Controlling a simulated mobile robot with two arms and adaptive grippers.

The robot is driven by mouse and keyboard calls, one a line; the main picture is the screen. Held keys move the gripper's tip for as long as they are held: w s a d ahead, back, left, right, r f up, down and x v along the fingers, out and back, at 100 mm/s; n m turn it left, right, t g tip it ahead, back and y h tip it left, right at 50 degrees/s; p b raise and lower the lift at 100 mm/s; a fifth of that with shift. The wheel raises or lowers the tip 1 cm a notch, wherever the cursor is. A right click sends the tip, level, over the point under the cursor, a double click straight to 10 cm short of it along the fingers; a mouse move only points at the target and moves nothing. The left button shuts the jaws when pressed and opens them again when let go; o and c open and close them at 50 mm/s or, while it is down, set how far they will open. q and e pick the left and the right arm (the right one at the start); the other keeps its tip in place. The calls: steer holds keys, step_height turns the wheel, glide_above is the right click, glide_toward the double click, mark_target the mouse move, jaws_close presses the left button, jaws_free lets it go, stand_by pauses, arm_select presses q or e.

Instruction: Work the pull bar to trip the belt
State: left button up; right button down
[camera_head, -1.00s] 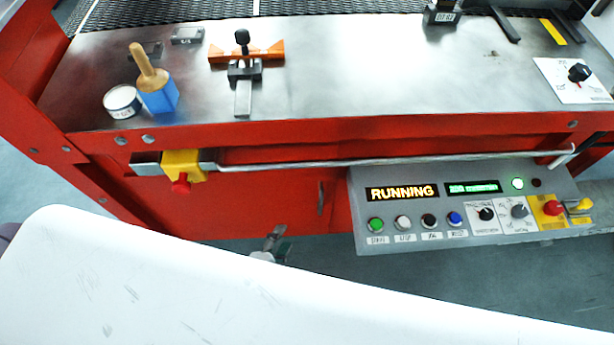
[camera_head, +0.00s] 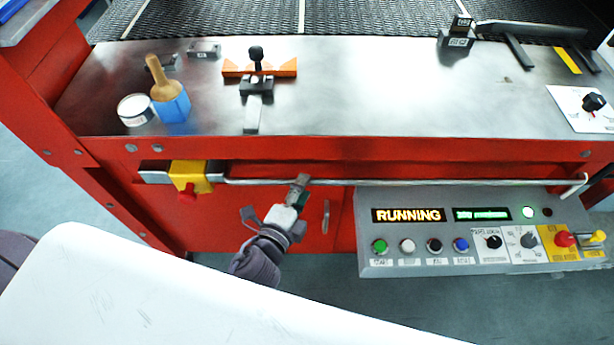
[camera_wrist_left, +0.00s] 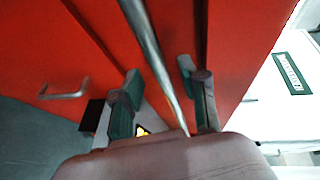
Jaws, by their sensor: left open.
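The pull bar (camera_head: 400,182) is a thin silver rod running along the red front of the machine, below the metal tabletop. Its left end meets a yellow switch box (camera_head: 190,174) with a red knob under it. My left gripper (camera_head: 300,187) is at the bar, right of the switch box. In the left wrist view its jaws (camera_wrist_left: 160,92) are open, one finger on each side of the bar (camera_wrist_left: 150,50). Whether a finger touches the bar cannot be told. My right gripper is not in view.
A grey control panel (camera_head: 465,260) with a lit "RUNNING" display (camera_head: 408,215) juts out below the bar on the right. On the tabletop (camera_head: 350,95) are a brush (camera_head: 159,78), a white tin (camera_head: 135,110) and an orange clamp piece (camera_head: 285,68). The mesh belt (camera_head: 360,18) lies behind.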

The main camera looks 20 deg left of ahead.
arm_select(q)
steer(key=shift+x, duration=1.6)
jaws_close()
